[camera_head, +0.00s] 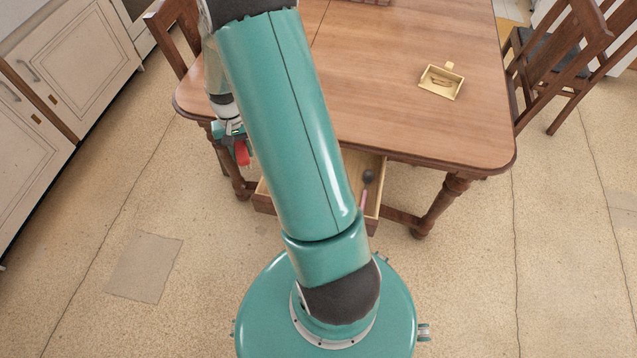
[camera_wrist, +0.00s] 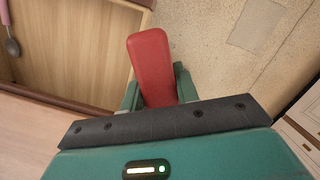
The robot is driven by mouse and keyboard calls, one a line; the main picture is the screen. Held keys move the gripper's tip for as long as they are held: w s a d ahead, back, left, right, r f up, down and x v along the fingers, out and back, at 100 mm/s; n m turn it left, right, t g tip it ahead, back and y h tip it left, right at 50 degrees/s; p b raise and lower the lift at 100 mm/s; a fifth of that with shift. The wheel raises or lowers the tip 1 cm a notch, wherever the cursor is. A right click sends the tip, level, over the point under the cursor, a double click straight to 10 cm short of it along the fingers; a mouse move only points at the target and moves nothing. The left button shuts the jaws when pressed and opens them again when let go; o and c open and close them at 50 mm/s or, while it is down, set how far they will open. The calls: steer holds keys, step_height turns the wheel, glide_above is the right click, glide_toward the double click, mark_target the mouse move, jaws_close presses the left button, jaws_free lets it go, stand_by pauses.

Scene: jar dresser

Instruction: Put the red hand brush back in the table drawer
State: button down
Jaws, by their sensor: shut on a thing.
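The red hand brush (camera_wrist: 153,65) is held between the two fingers of my gripper (camera_wrist: 158,92), which is shut on it. In the head view the brush (camera_head: 242,152) hangs below my gripper (camera_head: 235,133), at the left front corner of the table. The table drawer (camera_head: 372,210) is pulled open at the table's front, partly hidden behind my arm. In the wrist view the drawer (camera_wrist: 85,50) lies to the left of the brush, with a bare wooden floor. The brush is outside the drawer's side wall in that view.
A dark-headed utensil (camera_head: 368,178) lies in the drawer; it also shows at the wrist view's left edge (camera_wrist: 12,45). The wooden table (camera_head: 400,120) carries a small tan tray (camera_head: 441,82). Chairs (camera_head: 565,50) stand right, white cabinets (camera_head: 70,60) left. The front floor is clear.

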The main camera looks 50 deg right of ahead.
steer(key=s+d+r+m+t, duration=0.1)
steer(key=s+d+m, duration=0.35)
steer(key=s, duration=0.35)
steer(key=s+d+m, duration=0.3)
steer(key=s+d, duration=0.3)
steer(key=s, duration=0.3)
steer(key=s+d+r+m+t+y, duration=0.1)
steer(key=s+m, duration=0.7)
steer(key=s, duration=0.8)
steer(key=w+f, duration=0.3)
steer(key=w, duration=0.1)
steer(key=w+f, duration=0.3)
steer(key=w, duration=0.2)
steer(key=w+f, duration=0.3)
steer(key=w, duration=0.1)
steer(key=shift+w+d, duration=0.15)
steer(key=shift+d, duration=0.2)
steer(key=shift+w+f, duration=0.3)
steer(key=shift+f, duration=0.75)
steer(key=shift+w+f, duration=0.1)
steer(key=shift+f, duration=0.8)
steer(key=shift+f, duration=0.1)
